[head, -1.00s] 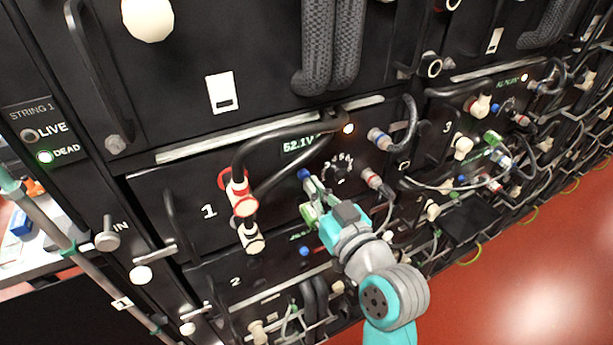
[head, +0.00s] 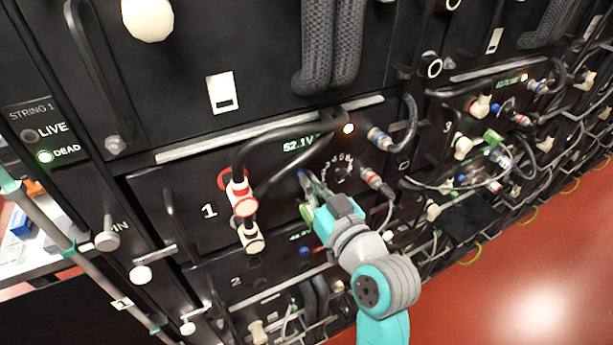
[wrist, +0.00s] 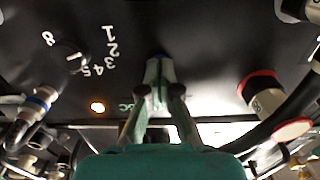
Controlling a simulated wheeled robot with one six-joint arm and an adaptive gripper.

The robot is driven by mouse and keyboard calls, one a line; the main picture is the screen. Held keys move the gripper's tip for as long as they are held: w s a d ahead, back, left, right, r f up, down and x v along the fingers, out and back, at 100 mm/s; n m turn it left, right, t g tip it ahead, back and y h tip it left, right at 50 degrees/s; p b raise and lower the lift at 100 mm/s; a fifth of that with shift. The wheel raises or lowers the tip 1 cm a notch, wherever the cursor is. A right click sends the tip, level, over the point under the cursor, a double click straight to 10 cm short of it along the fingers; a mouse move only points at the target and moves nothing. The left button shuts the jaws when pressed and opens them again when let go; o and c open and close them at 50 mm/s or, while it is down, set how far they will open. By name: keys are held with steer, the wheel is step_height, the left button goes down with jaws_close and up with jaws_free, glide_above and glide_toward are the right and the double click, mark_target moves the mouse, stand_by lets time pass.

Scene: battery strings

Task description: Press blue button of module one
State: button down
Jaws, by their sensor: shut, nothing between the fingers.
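Module one (head: 195,188) is the black panel marked 1, with a green 52.1V display (head: 300,144). My gripper (head: 304,178) is shut and empty, its fingertips at the panel just below the display and left of the dial (head: 341,173). The blue button of module one is almost wholly hidden behind the fingertips in the head view, and I cannot tell whether they touch it.
A red-ringed connector with a black cable (head: 243,203) stands left of my gripper. An orange light (head: 348,129) glows above. Red floor (head: 510,280) lies open at the lower right.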

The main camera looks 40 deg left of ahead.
steer(key=shift+a, duration=0.15)
steer(key=v, duration=0.8)
stand_by(0.7)
steer(key=shift+f, duration=0.1)
stand_by(0.3)
